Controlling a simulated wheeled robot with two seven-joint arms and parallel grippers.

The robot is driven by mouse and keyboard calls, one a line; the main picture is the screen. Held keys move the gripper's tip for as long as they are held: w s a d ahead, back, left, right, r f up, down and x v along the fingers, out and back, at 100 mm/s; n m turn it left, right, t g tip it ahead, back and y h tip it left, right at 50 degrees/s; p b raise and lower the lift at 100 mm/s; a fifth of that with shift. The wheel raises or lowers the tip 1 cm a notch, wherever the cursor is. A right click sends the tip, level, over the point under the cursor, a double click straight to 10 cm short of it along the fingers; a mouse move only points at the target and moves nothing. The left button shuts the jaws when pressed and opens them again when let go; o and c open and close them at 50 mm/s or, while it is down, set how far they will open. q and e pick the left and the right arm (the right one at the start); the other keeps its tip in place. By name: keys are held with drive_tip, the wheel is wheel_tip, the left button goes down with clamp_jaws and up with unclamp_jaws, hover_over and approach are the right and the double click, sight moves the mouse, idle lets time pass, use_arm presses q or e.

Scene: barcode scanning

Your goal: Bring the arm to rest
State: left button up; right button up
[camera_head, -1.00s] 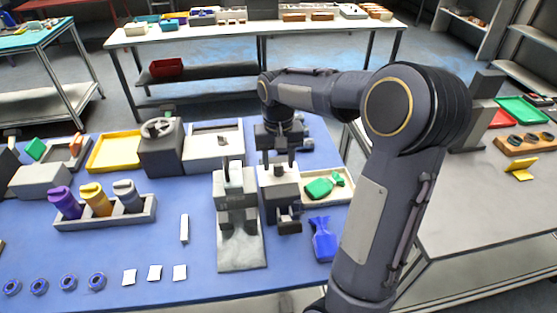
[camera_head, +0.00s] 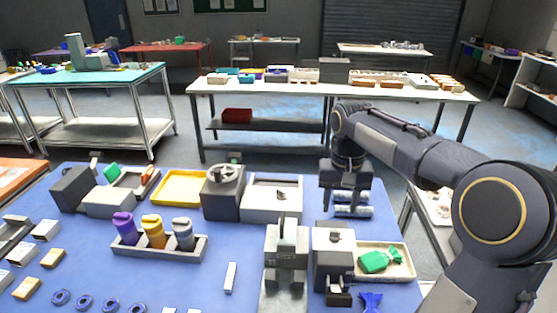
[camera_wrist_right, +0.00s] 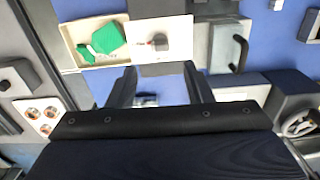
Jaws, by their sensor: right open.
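My right arm (camera_head: 420,160) comes in from the right in the head view and bends over the back right of the blue table (camera_head: 200,270). Its gripper (camera_head: 348,190) points down behind a grey box device (camera_head: 333,240) there. In the right wrist view the gripper (camera_wrist_right: 158,78) has its two fingers spread apart, with nothing held between them. A small silver thing (camera_wrist_right: 145,100) shows beyond the fingers, partly hidden by the gripper body. My left gripper is not in either view.
A tray with a green packet (camera_head: 375,261) is right of the device. A grey stand (camera_head: 285,250) is left of it. Purple, yellow and grey bottles stand in a holder (camera_head: 160,250). A yellow tray (camera_head: 180,187) and white-topped box (camera_head: 272,203) lie farther back. A white table (camera_head: 300,88) stands beyond.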

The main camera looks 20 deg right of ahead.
drive_tip(key=s+a+f+n+t+y, duration=0.2)
drive_tip(key=s+a+t, duration=0.1)
drive_tip(key=s+a, duration=0.4)
drive_tip(key=s+a+f+n+t+y, duration=0.1)
drive_tip(key=s+a+f+n+t, duration=0.1)
drive_tip(key=s+a, duration=0.6)
drive_tip(key=s+f, duration=0.1)
drive_tip(key=s, duration=0.3)
drive_tip(key=shift+f+t+y, duration=0.35)
drive_tip(key=shift+t+y, duration=0.05)
drive_tip(key=shift+s, duration=0.1)
